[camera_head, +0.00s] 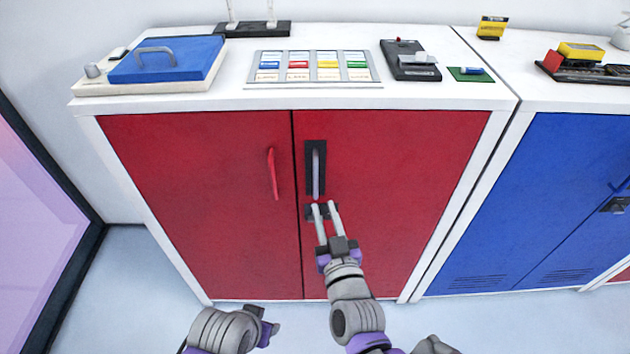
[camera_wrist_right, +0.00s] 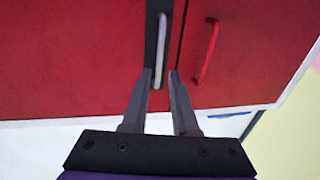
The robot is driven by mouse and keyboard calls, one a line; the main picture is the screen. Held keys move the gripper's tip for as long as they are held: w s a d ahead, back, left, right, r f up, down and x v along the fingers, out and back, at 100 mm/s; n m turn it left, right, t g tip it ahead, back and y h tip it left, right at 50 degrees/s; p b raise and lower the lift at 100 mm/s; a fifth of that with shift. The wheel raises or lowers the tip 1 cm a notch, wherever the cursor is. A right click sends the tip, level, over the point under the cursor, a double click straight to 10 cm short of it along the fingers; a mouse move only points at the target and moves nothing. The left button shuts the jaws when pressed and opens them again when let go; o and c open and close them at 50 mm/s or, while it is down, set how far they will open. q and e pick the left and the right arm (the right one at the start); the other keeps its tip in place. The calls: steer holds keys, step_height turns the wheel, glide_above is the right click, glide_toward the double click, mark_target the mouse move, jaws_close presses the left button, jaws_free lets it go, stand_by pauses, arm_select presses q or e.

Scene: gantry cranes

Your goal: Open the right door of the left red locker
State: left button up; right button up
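The left red locker (camera_head: 200,240) has two shut red doors. Its right door (camera_head: 410,190) carries an upright silver handle (camera_head: 316,172) on a black plate, with a small dark fitting below it. The silver handle also shows in the right wrist view (camera_wrist_right: 161,55). My right gripper (camera_head: 325,204) is open, with its fingertips near the handle's lower end. In the right wrist view, the fingertips (camera_wrist_right: 159,73) appear on either side of that end; I cannot tell whether they touch it. My left gripper (camera_head: 268,331) is low at the bottom edge, its fingers unclear.
The left door (camera_head: 190,200) has a red handle (camera_head: 273,173). A blue locker (camera_head: 540,210) stands to the right. A blue-lidded box (camera_head: 190,58), a tray of coloured cards (camera_head: 313,67) and a black device (camera_head: 408,62) sit on top. Pale floor lies in front.

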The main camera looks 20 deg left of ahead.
mark_target(316, 184)
steer(key=b+x, duration=0.1)
steer(key=x, duration=0.8)
steer(key=shift+w+a+b, duration=0.1)
steer(key=shift+w+b, duration=0.15)
steer(key=shift+b, duration=0.1)
jaws_close()
stand_by(0.9)
